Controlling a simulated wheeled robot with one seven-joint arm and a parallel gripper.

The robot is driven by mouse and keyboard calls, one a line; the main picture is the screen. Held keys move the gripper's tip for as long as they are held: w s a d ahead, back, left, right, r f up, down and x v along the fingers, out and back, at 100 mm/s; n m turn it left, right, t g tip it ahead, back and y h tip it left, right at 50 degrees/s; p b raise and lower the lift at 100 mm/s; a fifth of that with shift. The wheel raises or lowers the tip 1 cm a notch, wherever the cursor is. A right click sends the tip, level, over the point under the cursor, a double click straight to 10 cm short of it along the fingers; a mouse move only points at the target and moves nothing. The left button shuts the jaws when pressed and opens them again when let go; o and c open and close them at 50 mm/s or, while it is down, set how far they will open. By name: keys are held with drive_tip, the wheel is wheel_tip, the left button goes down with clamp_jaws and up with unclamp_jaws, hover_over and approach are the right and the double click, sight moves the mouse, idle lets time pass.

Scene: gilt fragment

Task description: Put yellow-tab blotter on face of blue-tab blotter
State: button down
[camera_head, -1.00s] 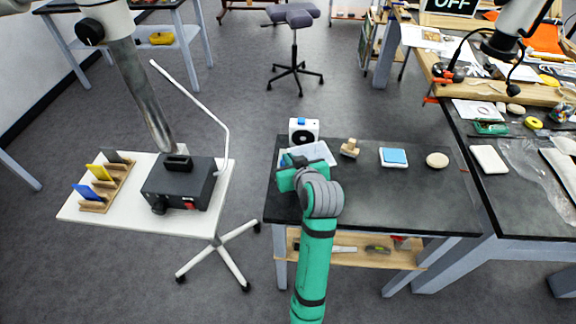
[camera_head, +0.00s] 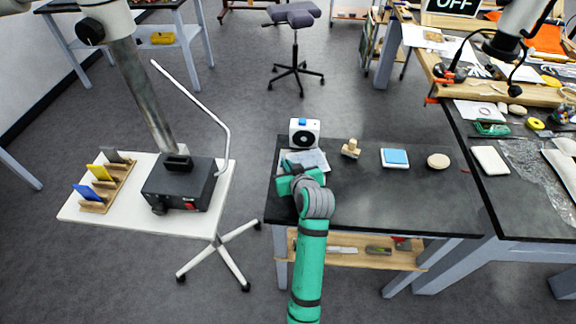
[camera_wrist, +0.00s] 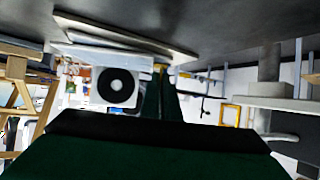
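My gripper (camera_head: 298,172) is low over the left end of the dark table, mostly hidden by my own wrist. In the wrist view, which appears upside down, its dark green fingers (camera_wrist: 161,100) are close together at a small yellow tab. The tab seems to belong to a thin pale sheet, the yellow-tab blotter (camera_wrist: 110,54). Another flat pale sheet (camera_wrist: 125,30) lies against the dark surface, close by. In the head view, pale sheet (camera_head: 312,160) shows just beyond my gripper. A bluish spot beside it may be the blue tab, but this is unclear.
A white box with a round black front (camera_head: 304,133) stands behind the sheets. A wooden stamp-like block (camera_head: 350,149), a blue-topped pad (camera_head: 395,157) and a round tan disc (camera_head: 438,161) lie to the right. The table's front right is bare. A white cart (camera_head: 130,222) stands left.

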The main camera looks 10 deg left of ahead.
drive_tip(key=shift+f, duration=0.15)
drive_tip(key=c, duration=2)
unclamp_jaws()
drive_tip(key=shift+s+r, duration=0.15)
drive_tip(key=shift+r, duration=0.15)
drive_tip(key=v, duration=1.1)
drive_tip(key=shift+s+d+r, duration=0.15)
drive_tip(key=shift+s+d, duration=0.05)
drive_tip(key=shift+s, duration=0.05)
